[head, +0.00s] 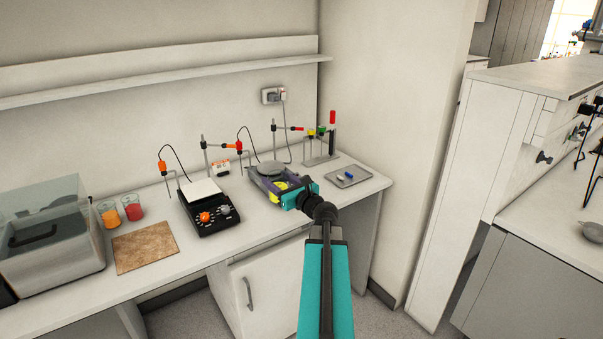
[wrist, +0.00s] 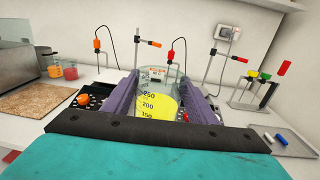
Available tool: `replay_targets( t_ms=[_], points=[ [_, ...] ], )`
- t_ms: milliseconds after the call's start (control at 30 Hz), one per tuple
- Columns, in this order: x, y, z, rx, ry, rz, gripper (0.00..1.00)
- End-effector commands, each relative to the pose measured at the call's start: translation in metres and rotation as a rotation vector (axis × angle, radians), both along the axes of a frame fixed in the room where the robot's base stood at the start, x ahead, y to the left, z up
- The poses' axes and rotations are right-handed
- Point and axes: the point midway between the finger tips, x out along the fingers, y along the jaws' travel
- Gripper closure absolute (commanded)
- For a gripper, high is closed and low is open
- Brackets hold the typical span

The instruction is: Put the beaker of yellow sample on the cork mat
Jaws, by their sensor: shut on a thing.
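My gripper (wrist: 157,80) is shut on the beaker of yellow sample (wrist: 160,104), with a purple finger on each side of it in the wrist view. The beaker looks upright, with marks up its clear wall and yellow liquid in its lower part. In the head view my gripper (head: 268,181) is over the right part of the bench and mostly hides the beaker; a bit of yellow (head: 280,187) shows. I cannot tell whether the beaker touches what is below it. The brown cork mat (head: 145,247) lies bare at the bench's front left; it also shows in the wrist view (wrist: 38,100).
Orange (head: 109,214) and red (head: 132,208) beakers stand behind the mat. A glass-lidded box (head: 50,235) is left of it. A black hotplate with a white top (head: 202,192) stands between mat and gripper, with thin probe stands behind. A grey tray (head: 349,177) lies right.

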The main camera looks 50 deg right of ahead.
Motion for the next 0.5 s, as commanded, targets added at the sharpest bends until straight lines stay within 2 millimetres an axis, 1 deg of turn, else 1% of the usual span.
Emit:
replay_targets(
  t_ms=[33,167,200,267,500],
  points=[
    [0.011,0.017,-0.008,0.001,0.000,0.037,0.77],
    [0.035,0.055,-0.022,0.001,0.000,0.126,0.77],
    [0.041,0.067,-0.026,0.000,0.000,0.154,0.77],
    [0.050,0.085,-0.031,0.000,-0.001,0.194,0.77],
    [0.081,0.158,-0.055,0.000,-0.004,0.356,0.77]
  ],
)
